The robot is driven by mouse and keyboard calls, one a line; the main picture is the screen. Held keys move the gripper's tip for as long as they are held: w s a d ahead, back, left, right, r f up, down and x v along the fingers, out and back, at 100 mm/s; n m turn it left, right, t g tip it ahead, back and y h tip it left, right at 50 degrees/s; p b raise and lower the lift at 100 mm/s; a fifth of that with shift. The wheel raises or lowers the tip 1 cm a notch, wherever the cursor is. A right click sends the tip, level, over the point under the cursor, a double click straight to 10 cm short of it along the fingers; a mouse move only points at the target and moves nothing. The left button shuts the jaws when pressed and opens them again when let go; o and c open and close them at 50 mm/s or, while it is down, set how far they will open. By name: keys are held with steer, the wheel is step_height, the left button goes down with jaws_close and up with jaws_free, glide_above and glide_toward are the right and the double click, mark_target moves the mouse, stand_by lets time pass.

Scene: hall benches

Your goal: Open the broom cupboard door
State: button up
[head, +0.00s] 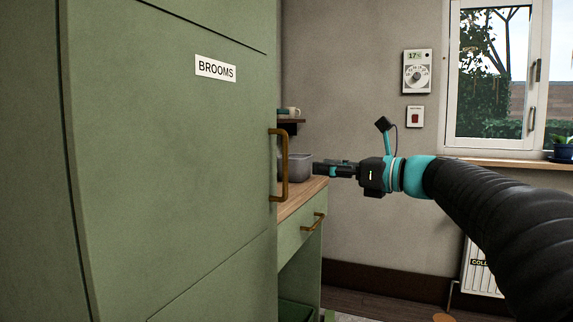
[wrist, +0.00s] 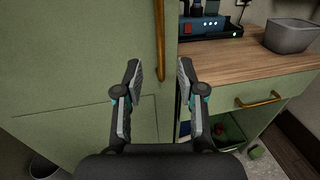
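The green broom cupboard door (head: 170,150) fills the left of the head view, with a "BROOMS" label (head: 215,68). It looks shut. Its upright brass handle (head: 284,165) is at the door's right edge. In the wrist view the handle (wrist: 160,45) runs down from the top, its lower end appearing between my fingertips. My gripper (head: 316,168) is to the right of the handle in the head view, with a small gap showing. In the wrist view my gripper (wrist: 160,68) is open, with nothing held. The handle's top is outside the wrist view.
A wooden counter (head: 301,196) with a grey tub (head: 294,167) stands right beside the cupboard. A drawer with a brass handle (wrist: 260,100) is below it. A bin (wrist: 42,168) is on the floor at lower left. A window (head: 495,75) is at right.

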glide_above(286, 194)
steer(key=shift+w+a, duration=0.15)
steer(key=shift+w, duration=0.1)
jaws_close()
stand_by(0.4)
